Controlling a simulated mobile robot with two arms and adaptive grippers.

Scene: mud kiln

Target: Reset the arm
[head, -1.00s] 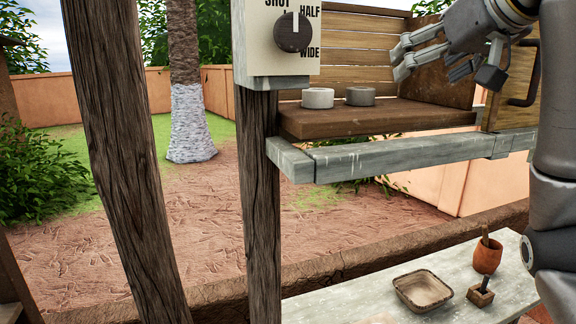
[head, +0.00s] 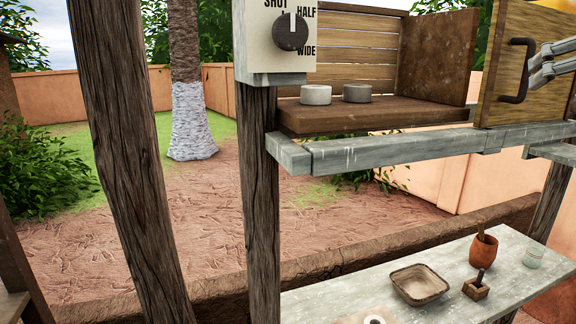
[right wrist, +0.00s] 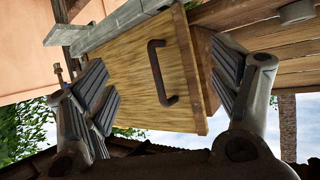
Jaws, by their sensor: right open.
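My right gripper (head: 552,66) shows only by its grey fingers at the right edge of the head view. They are beside a light wooden panel (head: 500,85) with a dark bar handle (head: 515,70). In the right wrist view my right gripper (right wrist: 165,85) is open, with its fingers spread wide and nothing gripped. The panel (right wrist: 130,90) and its handle (right wrist: 158,75) appear between the fingers from that camera, and the handle looks free of them. Most of my right arm is outside the head view. My left gripper is not in view.
A knob (head: 291,32) is on the control plate at upper left.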

